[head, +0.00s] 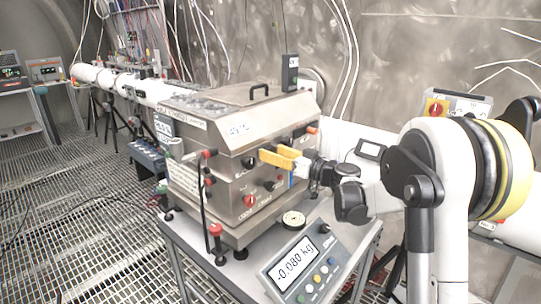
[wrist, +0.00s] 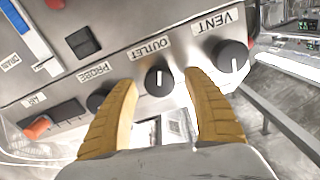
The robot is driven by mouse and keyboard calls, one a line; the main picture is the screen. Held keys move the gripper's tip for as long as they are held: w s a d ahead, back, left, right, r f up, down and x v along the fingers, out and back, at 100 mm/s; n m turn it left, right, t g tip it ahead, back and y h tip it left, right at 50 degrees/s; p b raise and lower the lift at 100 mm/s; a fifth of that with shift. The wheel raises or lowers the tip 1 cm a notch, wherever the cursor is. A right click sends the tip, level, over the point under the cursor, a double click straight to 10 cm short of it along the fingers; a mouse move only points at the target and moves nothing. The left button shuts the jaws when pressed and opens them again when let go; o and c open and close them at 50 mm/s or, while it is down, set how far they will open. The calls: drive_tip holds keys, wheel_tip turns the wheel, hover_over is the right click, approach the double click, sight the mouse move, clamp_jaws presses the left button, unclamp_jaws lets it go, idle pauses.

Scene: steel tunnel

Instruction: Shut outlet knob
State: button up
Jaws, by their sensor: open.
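The outlet knob (wrist: 158,81) is a round black knob with a pale pointer line, under the label OUTLET on a grey steel panel. Its line runs about upright in the wrist view. My gripper (wrist: 161,84) is open, its yellow fingers on either side of the knob with gaps showing; whether their tips reach level with it I cannot tell. In the head view my gripper (head: 277,154) is at the front of the steel machine (head: 228,178). I cannot pick out the outlet knob for sure there; the gripper may hide it.
The vent knob (wrist: 232,59) is close right of my right finger, and the probe knob (wrist: 98,102) close to the left finger. An orange-red switch (wrist: 38,127) is further left. In the head view a scale display (head: 297,265) stands below my gripper.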

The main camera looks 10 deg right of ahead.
drive_tip(key=shift+w+a, duration=0.3)
drive_tip(key=shift+w, duration=0.15)
drive_tip(key=shift+c, duration=0.5)
drive_tip(key=c, duration=1.1)
